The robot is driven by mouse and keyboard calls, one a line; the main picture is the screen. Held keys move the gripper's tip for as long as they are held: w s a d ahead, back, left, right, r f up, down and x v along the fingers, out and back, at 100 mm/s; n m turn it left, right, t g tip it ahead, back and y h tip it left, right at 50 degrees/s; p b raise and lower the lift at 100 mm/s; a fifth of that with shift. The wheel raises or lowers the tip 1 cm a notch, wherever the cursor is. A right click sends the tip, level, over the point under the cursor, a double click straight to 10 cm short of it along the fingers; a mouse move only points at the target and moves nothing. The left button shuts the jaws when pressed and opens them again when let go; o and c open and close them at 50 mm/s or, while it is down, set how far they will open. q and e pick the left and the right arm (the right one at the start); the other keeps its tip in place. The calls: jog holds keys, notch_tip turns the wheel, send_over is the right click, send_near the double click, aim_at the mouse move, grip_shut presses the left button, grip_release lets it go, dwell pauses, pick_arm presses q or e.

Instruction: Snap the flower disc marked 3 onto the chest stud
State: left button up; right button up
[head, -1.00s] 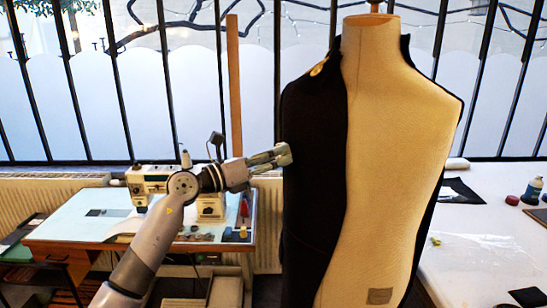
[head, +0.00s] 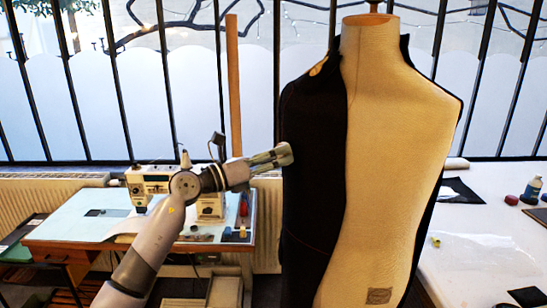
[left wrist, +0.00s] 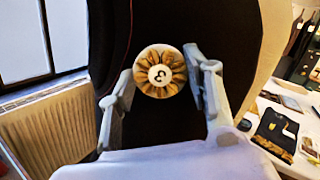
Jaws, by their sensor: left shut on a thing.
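The flower disc (left wrist: 160,72) shows in the left wrist view, gold-petalled with a white centre and a black 3 lying turned on its side. My left gripper (left wrist: 161,74) is shut on it, one finger on each side. Behind the disc is the dark cloth of the coat half (head: 312,190) on the dress form (head: 395,130). In the head view my left gripper (head: 284,154) is at the coat's left edge at chest height; I cannot tell whether it touches. The disc is hidden there. I see no chest stud in either view. My right gripper is not in view.
A gold piece (head: 319,68) sits on the coat's shoulder. A sewing machine (head: 152,181) stands on a pale blue table (head: 75,226) behind my left arm. A white table (head: 475,270) with dark cloth and small items lies right. A barred window is behind.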

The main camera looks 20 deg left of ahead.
pick_arm(q)
jog(key=shift+w+d+r, duration=0.1)
jog(key=shift+w+d, duration=0.05)
jog(key=shift+d, duration=0.05)
dwell(0.4)
jog(key=o, duration=0.7)
jog(key=shift+c, duration=0.2)
jog(key=o, duration=0.4)
jog(key=shift+w+d, duration=0.15)
jog(key=shift+o, duration=0.5)
jog(key=shift+o, duration=0.3)
jog(key=o, duration=0.4)
